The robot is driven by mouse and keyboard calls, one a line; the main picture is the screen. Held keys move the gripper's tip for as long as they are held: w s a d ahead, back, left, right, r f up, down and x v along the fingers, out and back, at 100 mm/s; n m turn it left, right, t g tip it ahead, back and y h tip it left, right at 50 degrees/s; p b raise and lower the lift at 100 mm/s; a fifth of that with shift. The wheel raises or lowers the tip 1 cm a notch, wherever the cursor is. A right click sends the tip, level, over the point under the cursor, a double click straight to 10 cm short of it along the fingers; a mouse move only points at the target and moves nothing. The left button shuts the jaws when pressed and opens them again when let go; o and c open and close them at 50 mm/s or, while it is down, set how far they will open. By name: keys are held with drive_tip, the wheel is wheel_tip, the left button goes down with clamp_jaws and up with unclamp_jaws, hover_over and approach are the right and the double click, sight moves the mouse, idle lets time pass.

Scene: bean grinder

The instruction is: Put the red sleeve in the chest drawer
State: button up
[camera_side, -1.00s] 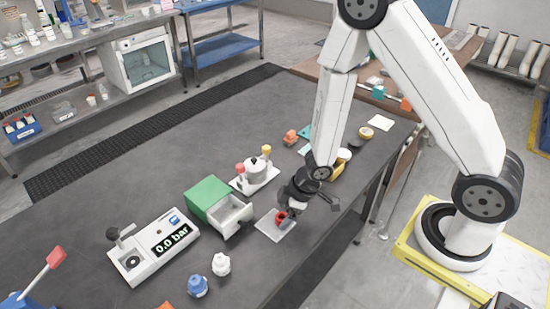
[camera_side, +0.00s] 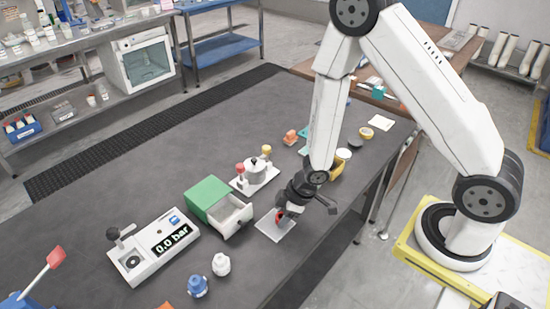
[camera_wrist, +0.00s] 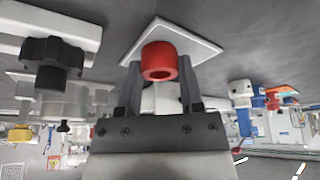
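The red sleeve (camera_side: 279,217) is at the light square plate (camera_side: 272,228) on the table, partly hidden by my gripper (camera_side: 287,211) in the side view. The green-topped chest (camera_side: 208,196) stands left of the plate. Its white drawer (camera_side: 236,216) is pulled out toward the plate.
A white base with red and yellow knobs (camera_side: 255,175) stands behind the chest. White (camera_side: 221,264) and blue (camera_side: 197,286) knobbed pieces stand in front. Several small items lie behind my gripper. The table's back left is clear.

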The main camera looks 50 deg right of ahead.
clamp_jaws()
drive_tip(key=shift+r, duration=0.2)
wheel_tip(320, 180, up, 18)
drive_tip(key=shift+f, duration=0.2)
idle(1.5)
idle(0.6)
